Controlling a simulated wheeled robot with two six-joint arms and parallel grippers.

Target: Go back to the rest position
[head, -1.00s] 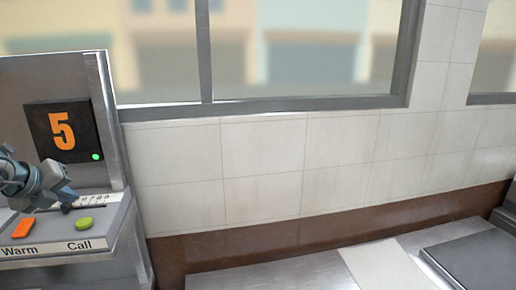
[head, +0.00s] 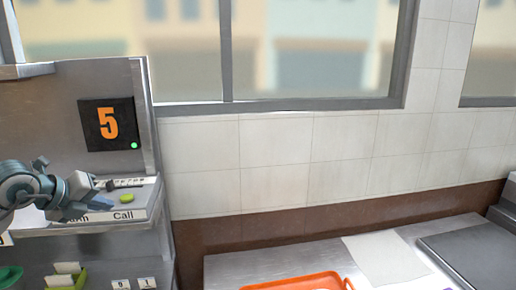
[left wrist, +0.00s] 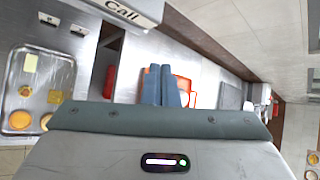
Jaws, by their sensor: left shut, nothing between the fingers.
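My left gripper (head: 72,210) is at the left of the head view, in front of the button panel. It is shut and empty; its two blue-grey fingers lie together in the left wrist view (left wrist: 161,85). The panel has a green Call button (head: 127,198) just right of the gripper, and the word Warm is partly hidden behind the gripper. Above it a black display (head: 108,124) shows an orange 5 and a green light. My right gripper is in neither view.
A steel counter (head: 235,268) holds an orange tray (head: 295,284), a pale sheet (head: 385,258) and a dark grey slab (head: 475,262). The left wrist view shows a metal tray (left wrist: 15,75) with food at the left. A tiled wall (head: 280,160) stands behind the counter.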

